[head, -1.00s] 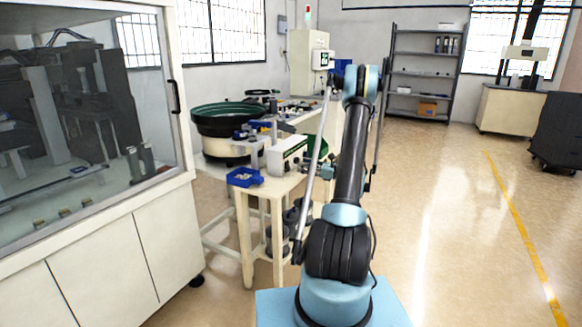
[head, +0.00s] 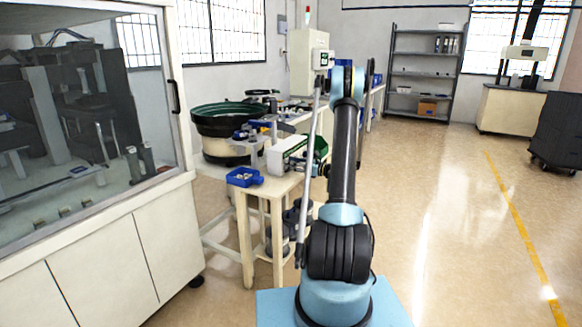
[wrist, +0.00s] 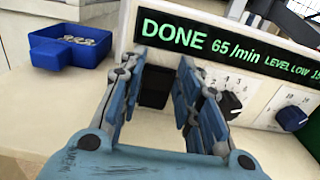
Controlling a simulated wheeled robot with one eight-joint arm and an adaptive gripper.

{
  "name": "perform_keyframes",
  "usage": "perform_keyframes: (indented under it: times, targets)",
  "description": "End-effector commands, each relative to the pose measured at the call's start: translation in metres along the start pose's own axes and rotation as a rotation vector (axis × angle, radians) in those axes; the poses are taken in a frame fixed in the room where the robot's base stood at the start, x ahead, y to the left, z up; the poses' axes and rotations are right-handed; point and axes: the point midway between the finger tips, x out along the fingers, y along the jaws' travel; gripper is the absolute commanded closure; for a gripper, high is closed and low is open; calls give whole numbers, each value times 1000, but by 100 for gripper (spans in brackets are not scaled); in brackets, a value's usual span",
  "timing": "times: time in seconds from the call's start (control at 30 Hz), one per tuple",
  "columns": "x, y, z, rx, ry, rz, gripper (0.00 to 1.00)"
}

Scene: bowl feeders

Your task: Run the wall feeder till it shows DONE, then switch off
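In the wrist view, a pale control box has a display (wrist: 230,55) with green text reading DONE, 65/min and LEVEL LOW. A black switch (wrist: 153,88) sits low on its front. My gripper (wrist: 161,62) is open and empty, its two fingers on either side of the switch in the picture; whether it touches the switch cannot be told. In the head view, the control box (head: 286,154) stands at the front of a bench, beside a feeder with a green bowl (head: 225,112) near the wall. My arm partly hides that area.
A blue bin (wrist: 70,53) with small parts stands to the left. A glazed cabinet (head: 150,240) is on the left.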

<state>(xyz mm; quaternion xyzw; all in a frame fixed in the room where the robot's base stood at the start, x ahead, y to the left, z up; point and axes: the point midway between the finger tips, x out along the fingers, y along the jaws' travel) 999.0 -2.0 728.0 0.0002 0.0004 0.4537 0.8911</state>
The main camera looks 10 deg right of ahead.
Motion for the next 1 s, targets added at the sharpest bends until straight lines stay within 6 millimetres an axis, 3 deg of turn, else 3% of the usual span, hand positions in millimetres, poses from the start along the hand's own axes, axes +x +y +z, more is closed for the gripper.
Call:
perform_keyframes:
  times: [0.03,0.1,0.37,1.0]
  targets:
    - [0,0,0,0,0,0,89]
    - [0,0,0,0,0,0,99]
    - [0,-1,-1,1,-23,-2,99]
    - [-5,-3,-12,1,-362,-4,99]
